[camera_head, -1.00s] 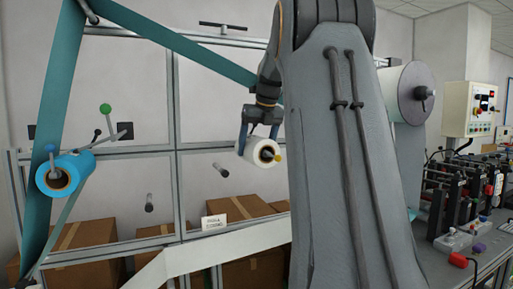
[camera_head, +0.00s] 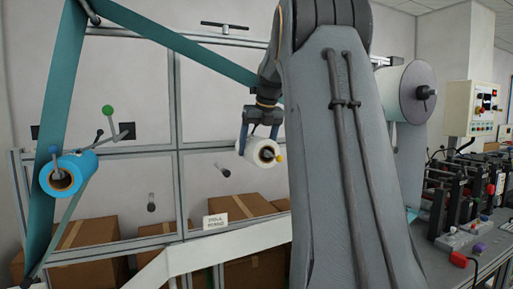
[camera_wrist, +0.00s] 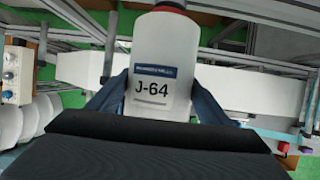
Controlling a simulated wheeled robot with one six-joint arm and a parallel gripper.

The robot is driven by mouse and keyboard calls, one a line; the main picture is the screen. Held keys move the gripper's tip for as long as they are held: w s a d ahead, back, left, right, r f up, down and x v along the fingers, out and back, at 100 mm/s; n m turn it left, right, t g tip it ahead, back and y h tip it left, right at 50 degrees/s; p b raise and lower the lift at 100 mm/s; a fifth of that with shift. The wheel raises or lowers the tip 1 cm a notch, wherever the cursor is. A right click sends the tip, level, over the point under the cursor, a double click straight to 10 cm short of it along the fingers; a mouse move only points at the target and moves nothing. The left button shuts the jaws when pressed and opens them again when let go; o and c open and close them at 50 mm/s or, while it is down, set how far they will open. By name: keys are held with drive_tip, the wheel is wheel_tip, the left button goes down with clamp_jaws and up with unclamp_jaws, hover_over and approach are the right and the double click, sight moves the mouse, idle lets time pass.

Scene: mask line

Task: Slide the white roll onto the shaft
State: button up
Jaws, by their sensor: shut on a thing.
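My gripper (camera_head: 259,137) is shut on the white roll (camera_head: 254,150), with its blue fingers on either side. The roll is held up in front of the frame panels, its brown core end facing right and towards me. A yellow knob (camera_head: 279,157) shows just right of that end. In the wrist view the white roll (camera_wrist: 162,60) lies between the fingers, with a "J-64" label and a reddish far end. Two short bare dark shafts stick out of the panel, one left of the roll (camera_head: 222,170) and one lower left (camera_head: 151,202). I cannot tell whether a shaft is inside the core.
A blue roll (camera_head: 82,164) sits on the left with a teal web (camera_head: 55,110) running past it. A green-knobbed lever (camera_head: 108,111) stands above it. A large white roll (camera_head: 405,92) and a control box (camera_head: 472,108) are at the right. Cardboard boxes (camera_head: 90,235) stand below.

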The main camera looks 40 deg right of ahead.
drive_tip(key=shift+f, duration=0.45)
idle(0.4)
drive_tip(key=o, duration=1.3)
drive_tip(key=b+v, duration=0.2)
drive_tip(key=v, duration=0.5)
drive_tip(key=shift+s+r+b, duration=0.2)
drive_tip(key=shift+r+b, duration=0.1)
drive_tip(key=shift+r, duration=0.1)
